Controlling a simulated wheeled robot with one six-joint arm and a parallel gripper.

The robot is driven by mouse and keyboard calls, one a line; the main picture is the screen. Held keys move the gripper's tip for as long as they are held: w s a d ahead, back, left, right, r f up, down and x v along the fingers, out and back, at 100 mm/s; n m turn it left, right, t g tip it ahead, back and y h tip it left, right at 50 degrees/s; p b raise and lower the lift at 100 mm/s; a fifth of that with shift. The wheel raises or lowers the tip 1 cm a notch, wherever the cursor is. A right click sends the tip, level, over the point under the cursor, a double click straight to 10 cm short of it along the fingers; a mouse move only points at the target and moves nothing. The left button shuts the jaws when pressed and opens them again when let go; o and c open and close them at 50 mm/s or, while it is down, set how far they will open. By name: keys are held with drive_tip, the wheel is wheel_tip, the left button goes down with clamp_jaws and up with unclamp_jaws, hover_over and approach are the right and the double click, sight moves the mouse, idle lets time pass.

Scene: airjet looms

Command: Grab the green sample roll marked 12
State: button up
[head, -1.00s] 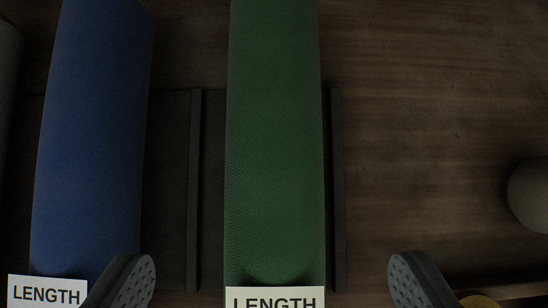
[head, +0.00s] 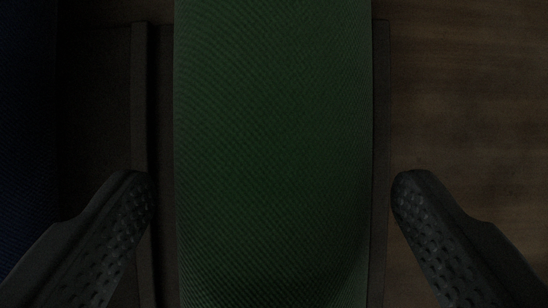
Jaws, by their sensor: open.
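The green sample roll (head: 272,150) fills the middle of the head view and runs from the top edge to the bottom edge. My gripper (head: 272,190) is open, with one finger to the left of the roll and one to the right. A gap shows between each finger and the roll's sides, so neither appears to touch it. The roll's label is out of the frame now, so no number 12 can be read.
A dark blue roll (head: 25,130) lies at the left edge, in deep shadow. A dark raised strip (head: 141,90) runs along the green roll's left side, near the left finger. Bare brown wood (head: 470,110) lies to the right.

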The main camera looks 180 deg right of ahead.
drive_tip(key=c, duration=1.2)
drive_tip(key=shift+c, duration=1.4)
drive_tip(key=shift+r, duration=0.15)
